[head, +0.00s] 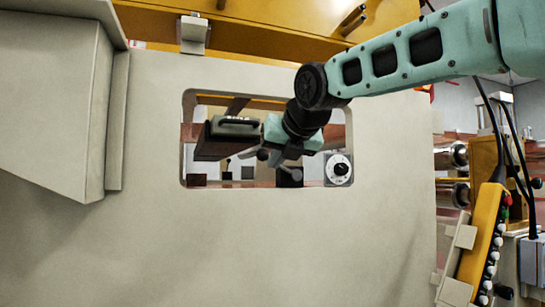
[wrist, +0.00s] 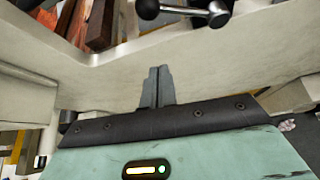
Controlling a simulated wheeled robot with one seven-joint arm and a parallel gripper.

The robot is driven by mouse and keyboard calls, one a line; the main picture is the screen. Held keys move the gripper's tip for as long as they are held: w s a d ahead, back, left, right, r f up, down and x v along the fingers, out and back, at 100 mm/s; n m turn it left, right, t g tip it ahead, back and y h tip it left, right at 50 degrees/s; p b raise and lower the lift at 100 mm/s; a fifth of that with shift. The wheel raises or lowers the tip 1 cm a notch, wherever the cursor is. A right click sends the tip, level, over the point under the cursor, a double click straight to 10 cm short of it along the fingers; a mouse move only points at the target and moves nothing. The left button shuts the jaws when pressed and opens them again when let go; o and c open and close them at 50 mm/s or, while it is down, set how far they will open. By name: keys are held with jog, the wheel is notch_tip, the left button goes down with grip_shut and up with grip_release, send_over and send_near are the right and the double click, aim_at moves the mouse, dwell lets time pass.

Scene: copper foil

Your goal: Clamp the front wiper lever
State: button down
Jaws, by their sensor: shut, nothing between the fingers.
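A lever shows at the top edge of the wrist view, with a black ball knob (wrist: 148,9), a short metal rod (wrist: 184,11) and a dark hub (wrist: 218,14). It is the likeliest wiper lever, partly cut off by the frame. My gripper (wrist: 156,70) is shut and empty, its two grey fingers together. The fingertips point toward the pale panel, below the lever in the picture and apart from it. In the head view my teal gripper body (head: 283,148) is at the panel's window; its fingertips cannot be made out there.
The pale machine panel (head: 300,240) surrounds the rectangular window. A dark bar with a black handle (head: 236,122) lies left of my gripper in the window. A white dial (head: 339,168) is at its right. A yellow button box (head: 487,245) hangs at the right.

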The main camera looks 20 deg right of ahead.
jog(key=p+x, duration=0.1)
jog(key=x, duration=0.7)
jog(key=shift+w+f, duration=0.15)
jog(key=shift+w, duration=0.1)
jog(key=r+p, duration=0.2)
jog(key=r, duration=0.2)
jog(key=shift+w+d+p, duration=0.3)
jog(key=shift+p, duration=0.1)
